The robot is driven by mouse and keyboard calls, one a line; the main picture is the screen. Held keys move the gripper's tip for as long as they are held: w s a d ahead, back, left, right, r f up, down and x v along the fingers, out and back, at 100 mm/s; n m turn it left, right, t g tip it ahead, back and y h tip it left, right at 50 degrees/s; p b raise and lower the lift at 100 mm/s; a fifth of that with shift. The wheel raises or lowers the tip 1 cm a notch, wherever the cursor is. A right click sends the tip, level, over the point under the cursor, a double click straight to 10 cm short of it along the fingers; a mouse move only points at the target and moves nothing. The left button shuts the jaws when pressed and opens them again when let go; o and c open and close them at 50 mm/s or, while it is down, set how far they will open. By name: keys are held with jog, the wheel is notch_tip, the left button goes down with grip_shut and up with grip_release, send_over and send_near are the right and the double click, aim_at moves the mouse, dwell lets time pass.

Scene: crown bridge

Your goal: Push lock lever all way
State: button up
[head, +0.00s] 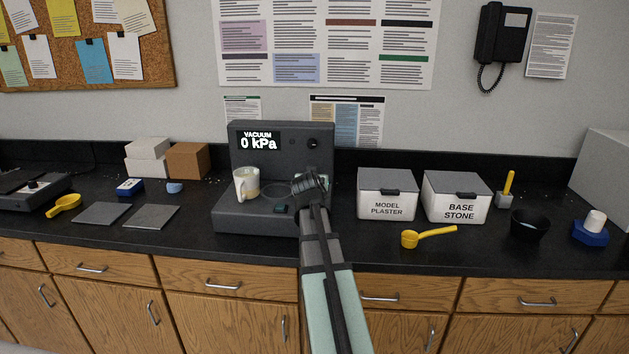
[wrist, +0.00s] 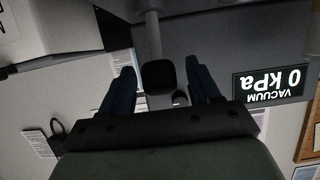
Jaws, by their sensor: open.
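The dark grey vacuum machine (head: 250,215) stands on the counter with its display (head: 261,141) reading "VACUUM 0 kPa". My gripper (head: 312,180) is at the machine's right side and hides part of it. In the wrist view, which is upside down, a light rod with a black knob, apparently the lock lever (wrist: 159,75), shows between the spread fingers of my gripper (wrist: 160,66). Gaps show on both sides of the knob. I cannot tell whether anything touches it. The lever is hidden behind my gripper in the head view.
A cream mug (head: 241,185) stands on the machine's base at left. Model plaster (head: 387,194) and base stone (head: 456,197) boxes stand to the right. A yellow scoop (head: 410,239) lies in front of them. Grey plates (head: 151,217) lie at left.

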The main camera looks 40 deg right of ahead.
jog(key=v, duration=1.2)
jog(key=shift+s+a, duration=0.25)
jog(key=shift+w+r, duration=0.1)
